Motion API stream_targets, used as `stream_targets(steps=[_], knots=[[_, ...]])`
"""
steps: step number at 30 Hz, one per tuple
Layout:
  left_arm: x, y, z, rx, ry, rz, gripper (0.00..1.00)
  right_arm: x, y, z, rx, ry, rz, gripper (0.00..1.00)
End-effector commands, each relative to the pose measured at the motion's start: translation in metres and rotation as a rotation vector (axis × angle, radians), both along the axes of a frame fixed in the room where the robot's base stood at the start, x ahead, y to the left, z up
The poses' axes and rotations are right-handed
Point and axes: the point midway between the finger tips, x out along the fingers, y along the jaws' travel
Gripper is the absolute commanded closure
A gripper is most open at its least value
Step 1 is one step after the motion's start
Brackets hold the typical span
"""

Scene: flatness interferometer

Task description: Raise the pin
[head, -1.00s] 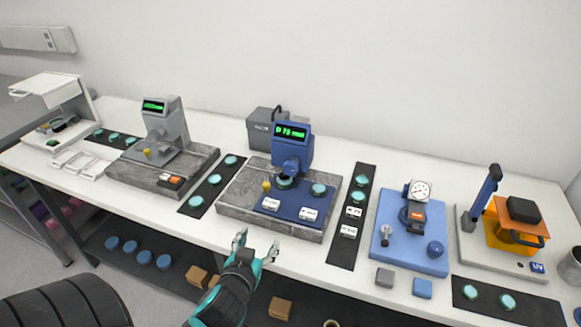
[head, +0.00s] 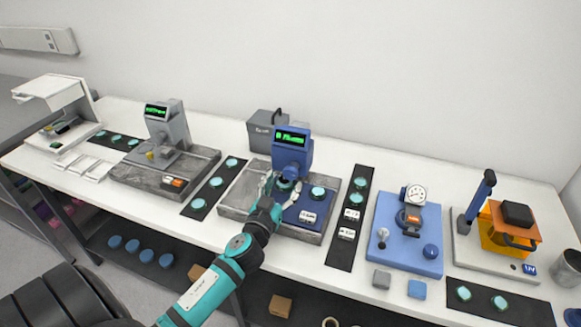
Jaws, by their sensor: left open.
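The blue instrument (head: 291,155) with a green-lit display stands on a grey stone base (head: 235,205) in the middle of the bench. A teal disc (head: 285,184) lies under its head, and another teal disc (head: 318,192) lies to the right on its blue plate. My left gripper (head: 282,190) is open over the front of this base, its fingers on either side of the disc under the head. Its hand covers the spot where a small yellow knob stood, so the knob is hidden. I cannot tell whether the gripper touches anything. My right gripper is out of view.
A grey instrument (head: 172,125) with a yellow knob (head: 151,155) stands to the left. Dark strips with teal discs (head: 198,203) lie beside the bases. The wall is behind.

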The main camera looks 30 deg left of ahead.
Motion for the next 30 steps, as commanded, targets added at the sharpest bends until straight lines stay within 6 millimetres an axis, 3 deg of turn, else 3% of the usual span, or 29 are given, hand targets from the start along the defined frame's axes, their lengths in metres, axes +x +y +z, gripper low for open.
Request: stream_targets(steps=[3,9,22,30], knots=[[0.024,0.006,0.003,0.001,-0.001,0.001,0.38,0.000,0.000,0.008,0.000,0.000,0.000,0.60],[0.051,0.012,0.001,0.001,-0.001,0.000,0.38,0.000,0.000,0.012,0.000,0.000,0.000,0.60],[0.060,0.014,0.000,0.000,0.001,0.000,0.38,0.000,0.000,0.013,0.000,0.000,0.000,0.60],[0.059,0.014,0.000,0.000,0.001,0.000,0.74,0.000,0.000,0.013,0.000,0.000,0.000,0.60]])
